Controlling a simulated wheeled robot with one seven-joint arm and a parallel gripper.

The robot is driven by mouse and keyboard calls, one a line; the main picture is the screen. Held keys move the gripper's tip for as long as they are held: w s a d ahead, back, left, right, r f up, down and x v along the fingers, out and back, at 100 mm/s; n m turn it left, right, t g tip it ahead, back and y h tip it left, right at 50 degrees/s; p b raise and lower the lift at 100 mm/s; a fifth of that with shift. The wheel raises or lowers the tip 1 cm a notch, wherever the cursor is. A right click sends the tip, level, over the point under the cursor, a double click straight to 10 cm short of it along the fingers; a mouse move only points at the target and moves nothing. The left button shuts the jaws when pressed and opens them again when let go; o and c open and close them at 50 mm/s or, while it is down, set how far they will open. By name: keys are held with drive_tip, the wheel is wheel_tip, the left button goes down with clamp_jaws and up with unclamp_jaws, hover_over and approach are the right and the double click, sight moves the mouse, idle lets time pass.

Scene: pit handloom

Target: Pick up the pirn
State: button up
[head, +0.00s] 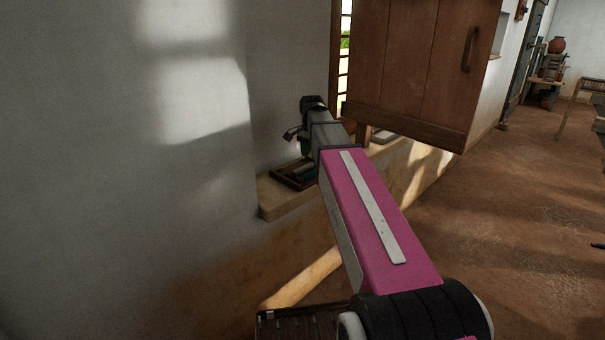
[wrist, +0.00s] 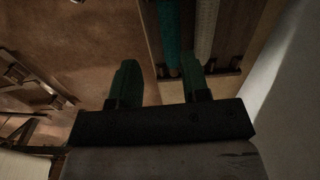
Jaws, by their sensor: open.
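A long teal pirn (wrist: 168,28) lies in a wooden tray (wrist: 150,50) in the wrist view. A pale, whitish one (wrist: 206,28) lies beside it on the right. In the head view the dark tray (head: 283,180) sits on a window ledge, and its contents are mostly hidden by my arm. My gripper (wrist: 159,75) is open, with two green fingers spread apart. In the wrist view its right finger overlaps the teal pirn's near end, and its left finger shows left of the tray. I cannot tell the height gap.
The ledge (head: 268,210) runs along the wall beneath a barred window. A wooden shutter (head: 405,70) hangs open just right of my arm. The pale wall (head: 120,150) is close on the left. Brown floor (head: 500,210) is open to the right.

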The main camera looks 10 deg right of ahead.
drive_tip(key=w+r, duration=0.1)
hover_over(309, 173)
wheel_tip(309, 173, down, 4)
drive_tip(key=shift+w+f, duration=0.1)
drive_tip(key=shift+f, duration=0.15)
drive_tip(key=shift+w+d+f, duration=0.1)
drive_tip(key=shift+w+f, duration=0.05)
drive_tip(key=shift+f, duration=1.3)
drive_tip(key=shift+w+d+f, duration=0.1)
drive_tip(key=shift+f, duration=1.35)
drive_tip(key=c, duration=0.7)
